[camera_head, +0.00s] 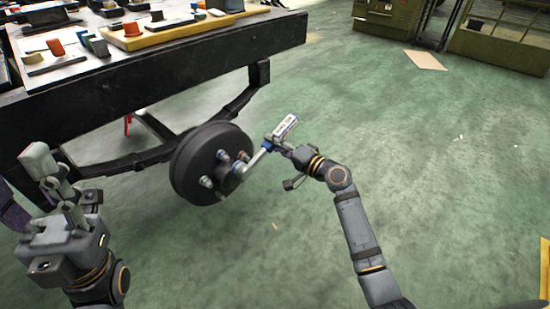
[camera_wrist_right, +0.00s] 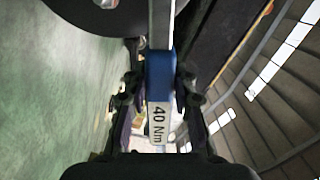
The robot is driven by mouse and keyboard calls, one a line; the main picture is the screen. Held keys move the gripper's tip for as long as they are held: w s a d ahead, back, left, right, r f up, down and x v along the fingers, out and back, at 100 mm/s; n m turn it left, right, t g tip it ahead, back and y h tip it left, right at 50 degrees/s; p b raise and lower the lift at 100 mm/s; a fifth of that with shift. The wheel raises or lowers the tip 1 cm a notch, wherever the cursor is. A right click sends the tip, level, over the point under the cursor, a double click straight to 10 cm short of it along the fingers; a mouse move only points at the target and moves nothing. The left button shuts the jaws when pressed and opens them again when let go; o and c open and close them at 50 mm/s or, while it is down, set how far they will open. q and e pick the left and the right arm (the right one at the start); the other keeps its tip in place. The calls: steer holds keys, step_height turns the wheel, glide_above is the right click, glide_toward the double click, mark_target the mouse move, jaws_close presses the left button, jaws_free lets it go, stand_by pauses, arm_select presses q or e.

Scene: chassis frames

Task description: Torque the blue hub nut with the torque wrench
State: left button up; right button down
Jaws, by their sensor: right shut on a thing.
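The dark round hub (camera_head: 187,164) hangs under the bench and carries several nuts or studs on its face. My right gripper (camera_head: 281,146) is shut on the torque wrench (camera_head: 257,158). In the right wrist view, the wrench (camera_wrist_right: 159,75) has a blue grip section and a "40 Nm" label, between the fingers of the right gripper (camera_wrist_right: 158,100). Its silver shaft reaches to the hub face, where its end meets a bluish spot; I cannot tell whether it is seated on the blue nut. My left gripper (camera_head: 58,185) is raised at the left, away from the hub.
A dark bench or chassis frame (camera_head: 165,70) crosses the upper left, with trays of coloured parts (camera_head: 155,32) on top. A curved dark beam (camera_head: 125,163) runs behind the hub. The green floor to the right is mostly clear. Yellowish cabinets (camera_head: 390,17) stand far back.

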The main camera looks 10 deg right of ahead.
steer(key=shift+r, duration=0.2)
steer(key=shift+w+a, duration=0.3)
steer(key=shift+w, duration=0.1)
steer(key=a+r+n, duration=0.6)
steer(key=a+n, duration=0.1)
steer(key=n, duration=0.1)
steer(key=shift+w+r, duration=0.2)
steer(key=shift+w, duration=0.05)
steer(key=shift+p+x, duration=0.3)
steer(key=shift+x, duration=0.6)
stand_by(3.0)
stand_by(0.4)
steer(key=shift+w+d+f+m, duration=0.35)
steer(key=shift+d+f+m, duration=0.1)
steer(key=shift+m, duration=0.25)
steer(key=shift+w+d+f+m, duration=0.35)
steer(key=shift+d+f+m, duration=0.1)
steer(key=shift+m, duration=0.25)
